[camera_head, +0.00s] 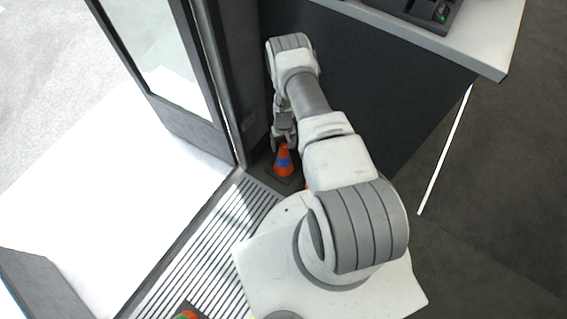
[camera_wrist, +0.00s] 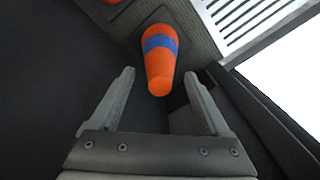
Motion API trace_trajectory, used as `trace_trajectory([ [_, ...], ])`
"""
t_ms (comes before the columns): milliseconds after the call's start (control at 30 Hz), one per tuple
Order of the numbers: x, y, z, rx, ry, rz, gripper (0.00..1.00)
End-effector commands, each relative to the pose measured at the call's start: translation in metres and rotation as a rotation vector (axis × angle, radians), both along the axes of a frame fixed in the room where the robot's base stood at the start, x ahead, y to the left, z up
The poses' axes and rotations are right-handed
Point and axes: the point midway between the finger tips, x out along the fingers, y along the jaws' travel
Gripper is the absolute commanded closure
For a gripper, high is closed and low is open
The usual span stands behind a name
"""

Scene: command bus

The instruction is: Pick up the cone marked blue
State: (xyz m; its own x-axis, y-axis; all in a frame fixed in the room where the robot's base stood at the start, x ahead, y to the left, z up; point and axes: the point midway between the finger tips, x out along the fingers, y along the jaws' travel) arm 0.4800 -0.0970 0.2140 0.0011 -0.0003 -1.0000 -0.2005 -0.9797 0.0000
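The orange cone with a blue band (camera_head: 284,161) stands on its dark base on the floor, in the corner by the door frame and the dark cabinet. In the wrist view the same cone (camera_wrist: 160,62) is at upper centre, its tip pointing toward my gripper. My gripper (camera_wrist: 160,76) is open, with one finger on each side of the cone's tip in the picture. Neither finger visibly touches it, and I cannot tell how deep the tip sits between them. In the head view my gripper (camera_head: 282,144) is low beside the cone's top, partly hidden by my arm.
Another cone, orange with green (camera_head: 186,316), is cut off at the bottom edge. An orange piece (camera_wrist: 112,1) on a dark base shows at the wrist view's top. The door frame (camera_head: 225,120) and dark cabinet (camera_head: 375,95) closely flank the cone. A slatted floor grille (camera_head: 210,240) lies nearby.

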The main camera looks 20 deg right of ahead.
Motion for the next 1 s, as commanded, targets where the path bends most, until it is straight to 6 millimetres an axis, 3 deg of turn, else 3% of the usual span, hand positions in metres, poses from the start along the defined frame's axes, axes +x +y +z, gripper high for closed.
trace_trajectory([
  [67,-0.0002,0.0001,0.0002,0.000,0.000,0.000,0.34],
  [433,-0.0003,0.0003,0.0003,0.000,0.001,0.000,1.00],
  [1000,-0.0003,0.0004,0.0003,0.001,0.001,0.000,1.00],
])
